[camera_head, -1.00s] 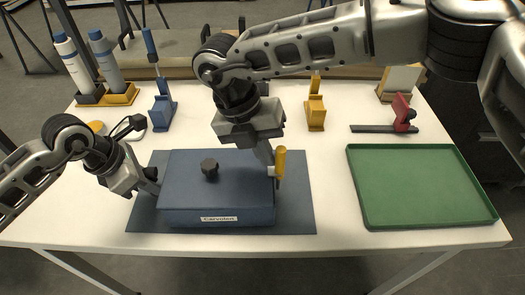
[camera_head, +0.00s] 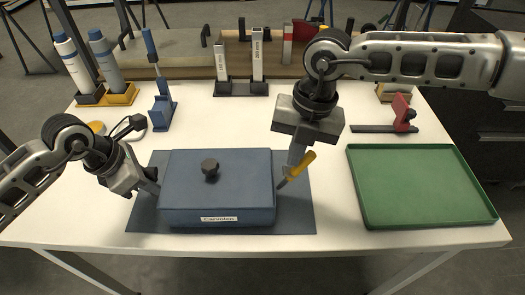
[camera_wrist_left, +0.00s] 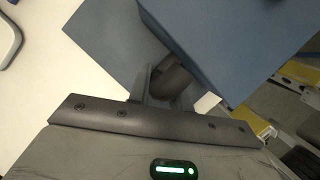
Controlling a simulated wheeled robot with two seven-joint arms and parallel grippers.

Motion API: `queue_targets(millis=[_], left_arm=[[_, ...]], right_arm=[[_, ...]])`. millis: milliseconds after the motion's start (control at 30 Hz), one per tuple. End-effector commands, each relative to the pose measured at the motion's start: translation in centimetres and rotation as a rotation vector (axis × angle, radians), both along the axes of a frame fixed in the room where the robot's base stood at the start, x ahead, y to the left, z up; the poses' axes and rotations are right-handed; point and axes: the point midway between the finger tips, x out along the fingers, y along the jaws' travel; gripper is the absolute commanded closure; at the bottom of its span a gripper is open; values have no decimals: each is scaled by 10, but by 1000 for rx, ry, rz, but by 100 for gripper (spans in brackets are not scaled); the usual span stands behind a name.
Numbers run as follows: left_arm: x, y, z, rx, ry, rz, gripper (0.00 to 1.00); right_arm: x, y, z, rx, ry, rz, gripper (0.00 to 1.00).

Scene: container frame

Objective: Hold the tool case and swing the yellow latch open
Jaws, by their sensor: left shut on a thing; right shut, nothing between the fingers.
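The blue tool case (camera_head: 215,185), with a dark knob (camera_head: 210,168) on its lid and a label on its front, sits shut on a dark blue mat (camera_head: 297,222). The yellow latch (camera_head: 298,167) at its right side leans up and to the right. My left gripper (camera_head: 153,184) is shut on a dark grip at the case's left side; the grip (camera_wrist_left: 172,82) and the blue case wall (camera_wrist_left: 225,45) show in the left wrist view. My right gripper (camera_head: 291,176) is shut and empty, right beside the latch on its left; its tips are partly hidden.
A green tray (camera_head: 420,185) lies at the right. A red clamp-like tool (camera_head: 401,113) stands behind it. A blue holder (camera_head: 161,110), a yellow bottle rack (camera_head: 120,95) and a dark stand (camera_head: 240,88) line the back. White table is clear between mat and tray.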

Motion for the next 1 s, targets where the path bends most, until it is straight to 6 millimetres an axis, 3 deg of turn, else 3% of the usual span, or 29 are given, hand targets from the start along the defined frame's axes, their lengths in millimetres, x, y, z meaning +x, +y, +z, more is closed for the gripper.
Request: queue_targets(millis=[133,1000], left_arm=[[1,1,1,-1,-2,6,100],[0,0,0,1,0,2,100]], right_arm=[[-1,-12,-5,91,7,-5,100],[0,7,-8,81,3,1,100]])
